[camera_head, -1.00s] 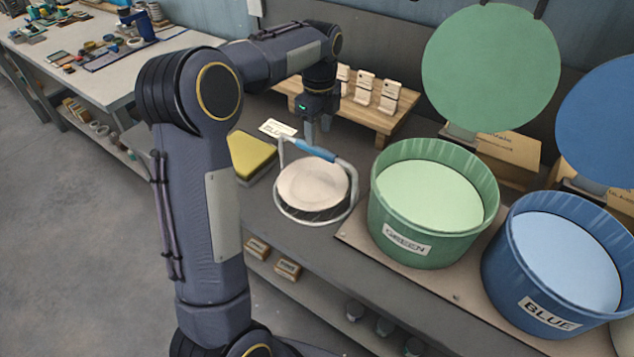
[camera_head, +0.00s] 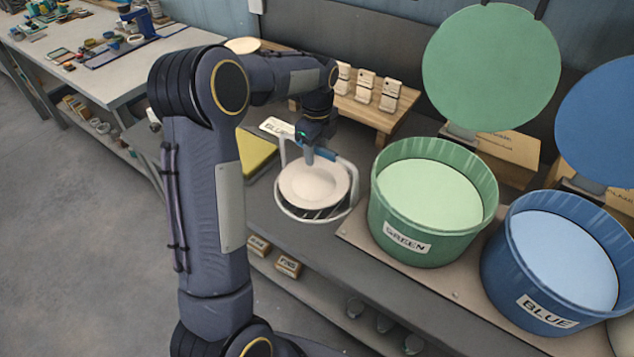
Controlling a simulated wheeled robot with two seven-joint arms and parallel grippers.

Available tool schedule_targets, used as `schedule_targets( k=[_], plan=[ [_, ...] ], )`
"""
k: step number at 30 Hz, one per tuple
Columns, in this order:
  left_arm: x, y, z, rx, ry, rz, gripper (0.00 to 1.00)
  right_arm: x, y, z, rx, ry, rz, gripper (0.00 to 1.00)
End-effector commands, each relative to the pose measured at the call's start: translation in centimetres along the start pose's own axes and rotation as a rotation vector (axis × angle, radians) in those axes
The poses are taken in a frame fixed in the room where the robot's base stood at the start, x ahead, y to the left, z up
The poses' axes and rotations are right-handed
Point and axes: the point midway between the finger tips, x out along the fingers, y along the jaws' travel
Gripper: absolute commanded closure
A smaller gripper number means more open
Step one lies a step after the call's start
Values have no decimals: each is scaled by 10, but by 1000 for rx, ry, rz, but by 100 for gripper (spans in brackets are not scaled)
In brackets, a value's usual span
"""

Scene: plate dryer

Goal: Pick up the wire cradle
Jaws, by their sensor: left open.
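The wire cradle (camera_head: 352,192) stands on the grey bench, left of the green tub. It is a pale wire frame with a blue grip (camera_head: 327,154) on its raised handle. A round cream plate (camera_head: 313,184) sits in it. My left gripper (camera_head: 309,156) is open and points down at the blue grip, with its fingers at the grip's left part. The gripper hides part of the grip, and I cannot tell whether the fingers touch it. My right gripper is not in view.
A green tub (camera_head: 408,243) and a blue tub (camera_head: 512,290) stand to the right. A yellow block (camera_head: 257,152) lies left of the cradle, partly behind my arm.

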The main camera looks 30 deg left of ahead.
Motion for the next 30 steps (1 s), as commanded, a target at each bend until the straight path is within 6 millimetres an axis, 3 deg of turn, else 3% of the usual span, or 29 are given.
schedule_targets(
  k=[16,26,30],
  plan=[
    [4,0,0,0,0,1,55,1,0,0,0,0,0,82],
    [4,0,0,0,0,1,98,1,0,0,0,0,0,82],
    [3,0,0,0,0,-2,100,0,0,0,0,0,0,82]
  ],
)
